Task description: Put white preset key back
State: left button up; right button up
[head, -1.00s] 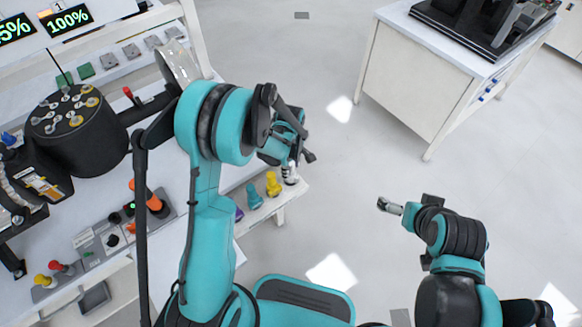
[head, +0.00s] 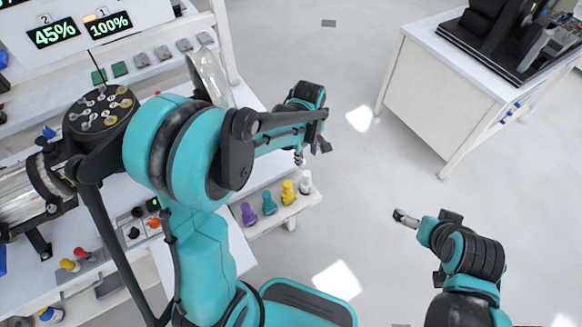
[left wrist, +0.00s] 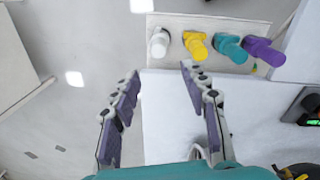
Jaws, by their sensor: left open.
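The white preset key (head: 305,182) stands upright at the right end of a row of colored keys on a light shelf (head: 262,226). In the left wrist view the white key (left wrist: 159,43) is beyond my fingertips, apart from them. Yellow (head: 288,192), teal (head: 269,203) and purple (head: 249,214) keys stand beside it. My left gripper (head: 311,150) is above and behind the white key; in the left wrist view its fingers (left wrist: 160,76) are spread with nothing between them. My right gripper (head: 406,218) is over the floor at right; its jaw state is unclear.
A bench at left holds a black round turret (head: 101,108), control boxes with knobs and red and yellow levers (head: 76,259). Displays (head: 80,30) read 45% and 100%. A white cabinet (head: 432,90) stands at upper right. The floor between is clear.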

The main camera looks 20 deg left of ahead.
pick_arm(q)
jog(key=s+a+r+m+t, duration=0.1)
jog(key=s+r+m+t, duration=0.2)
jog(key=s+r+m, duration=0.2)
jog(key=s+a+r+m+t, duration=0.1)
jog(key=s+r+m+t, duration=0.2)
jog(key=s+r+m, duration=0.3)
jog(key=shift+s+a+m, duration=0.25)
jog(key=shift+s+m, duration=0.95)
jog(key=shift+s, duration=1.2)
jog(key=shift+f, duration=0.1)
